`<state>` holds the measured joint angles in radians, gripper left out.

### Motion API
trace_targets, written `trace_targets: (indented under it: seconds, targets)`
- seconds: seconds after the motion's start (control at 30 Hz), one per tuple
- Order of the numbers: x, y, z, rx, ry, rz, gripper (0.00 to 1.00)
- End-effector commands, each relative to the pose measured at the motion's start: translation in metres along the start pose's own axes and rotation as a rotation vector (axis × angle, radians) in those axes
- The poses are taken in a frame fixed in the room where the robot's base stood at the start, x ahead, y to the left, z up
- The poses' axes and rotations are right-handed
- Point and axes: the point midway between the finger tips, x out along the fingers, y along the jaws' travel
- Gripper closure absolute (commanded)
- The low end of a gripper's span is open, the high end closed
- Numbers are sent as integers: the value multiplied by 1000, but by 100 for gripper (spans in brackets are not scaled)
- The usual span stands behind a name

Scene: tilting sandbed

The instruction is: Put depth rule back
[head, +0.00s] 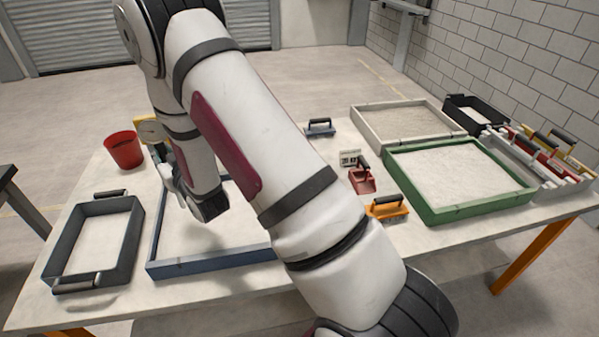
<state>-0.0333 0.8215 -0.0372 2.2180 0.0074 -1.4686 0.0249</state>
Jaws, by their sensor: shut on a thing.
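My gripper (172,182) is at the end of my arm, over the left part of the blue-framed sand tray (210,265). It is small and partly hidden by my own wrist and forearm. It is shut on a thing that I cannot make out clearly. A yellow-edged piece with a grey face (150,131) shows just behind my forearm, partly covered by it. I cannot tell whether this piece is the depth rule or whether it is in my jaws.
A red bucket (124,150) and a dark tray (138,225) stand at left. A green-framed tray (432,208), a grey-framed tray (365,128) and a tool rack (530,165) are at right. An orange-backed brush (387,209), red scoop (362,182) and float (320,128) lie mid-table.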

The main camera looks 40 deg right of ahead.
Motion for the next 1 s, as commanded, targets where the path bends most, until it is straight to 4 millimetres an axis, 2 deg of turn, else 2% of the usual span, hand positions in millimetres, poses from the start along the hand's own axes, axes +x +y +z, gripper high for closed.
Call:
trace_targets:
  seconds: [0.03,0.2,0.27,0.37,0.5,0.67,0.87,1.0]
  targets:
    - [17,0,8,0,5,0,98]
    - [40,5,12,1,5,2,98]
    - [47,13,13,2,6,3,98]
    - [59,39,11,4,5,6,98]
    - [71,90,4,3,4,4,98]
    - [74,142,-4,0,3,0,98]
    - [62,217,-14,-1,3,7,98]
    - [42,282,-21,-1,3,18,98]
